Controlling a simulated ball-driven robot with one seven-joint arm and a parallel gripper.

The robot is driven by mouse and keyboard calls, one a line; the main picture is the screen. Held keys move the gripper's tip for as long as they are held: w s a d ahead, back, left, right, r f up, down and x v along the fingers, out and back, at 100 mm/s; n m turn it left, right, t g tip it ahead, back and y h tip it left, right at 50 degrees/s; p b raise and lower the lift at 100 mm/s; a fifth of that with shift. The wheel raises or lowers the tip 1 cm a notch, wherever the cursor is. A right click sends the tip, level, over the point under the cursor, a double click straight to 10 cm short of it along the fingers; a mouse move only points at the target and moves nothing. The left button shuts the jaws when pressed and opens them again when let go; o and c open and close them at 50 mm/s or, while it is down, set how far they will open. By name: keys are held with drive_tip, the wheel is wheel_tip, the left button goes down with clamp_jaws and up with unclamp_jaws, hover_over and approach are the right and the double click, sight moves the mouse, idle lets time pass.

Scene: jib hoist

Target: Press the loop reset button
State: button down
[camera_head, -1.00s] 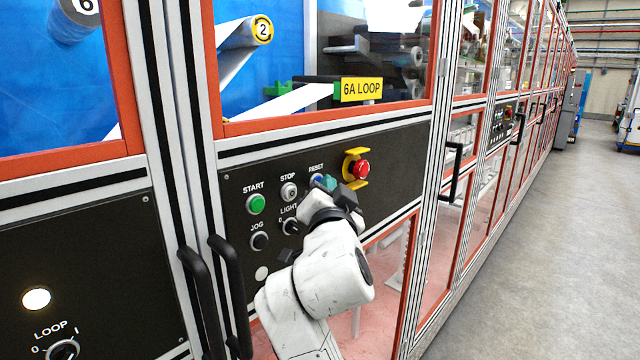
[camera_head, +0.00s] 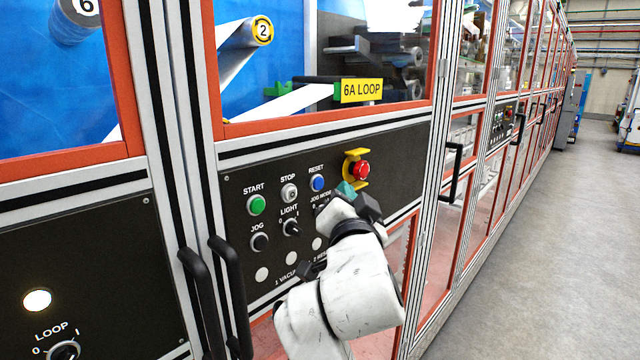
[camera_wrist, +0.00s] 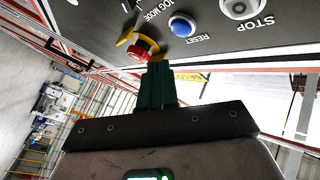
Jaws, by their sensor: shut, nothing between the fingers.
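The blue reset button (camera_head: 318,183) sits under its RESET label on the black control panel (camera_head: 400,160), between the STOP button and the red emergency stop. It also shows in the wrist view (camera_wrist: 182,25), fully uncovered. My gripper (camera_head: 346,188) is shut and empty, with teal fingertips. In the head view it is below and to the right of the reset button, just under the emergency stop. In the wrist view the shut fingers (camera_wrist: 157,68) point toward the panel, close to the emergency stop and apart from the reset button. Whether the fingers touch the emergency stop's guard is unclear.
The red emergency stop (camera_head: 361,170) has a yellow guard. The green START button (camera_head: 256,204), STOP button (camera_head: 289,192), LIGHT switch (camera_head: 291,227) and JOG button (camera_head: 260,242) lie to the left. Black door handles (camera_head: 232,290) stick out at lower left. The aisle floor at right is clear.

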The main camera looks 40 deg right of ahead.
drive_tip(key=s, duration=0.2)
drive_tip(key=shift+s, duration=0.3)
idle(0.8)
drive_tip(key=s+a+f+n+g+y, duration=0.2)
drive_tip(key=f+n+g+y, duration=0.15)
drive_tip(key=f, duration=0.95)
drive_tip(key=s+a+f+n+g+y, duration=0.2)
drive_tip(key=a+f+n+y, duration=0.15)
drive_tip(key=f, duration=0.95)
drive_tip(key=s+a+f+n+g+y, duration=0.3)
drive_tip(key=s+a+f+n+g, duration=0.1)
drive_tip(key=s+f, duration=0.6)
drive_tip(key=s+a+f+n+g+y, duration=0.3)
drive_tip(key=s+a+f+n+g, duration=0.1)
drive_tip(key=s+f, duration=0.5)
drive_tip(key=shift+s+a+f+n, duration=0.3)
drive_tip(key=shift+s+f, duration=0.1)
drive_tip(key=shift+s, duration=0.3)
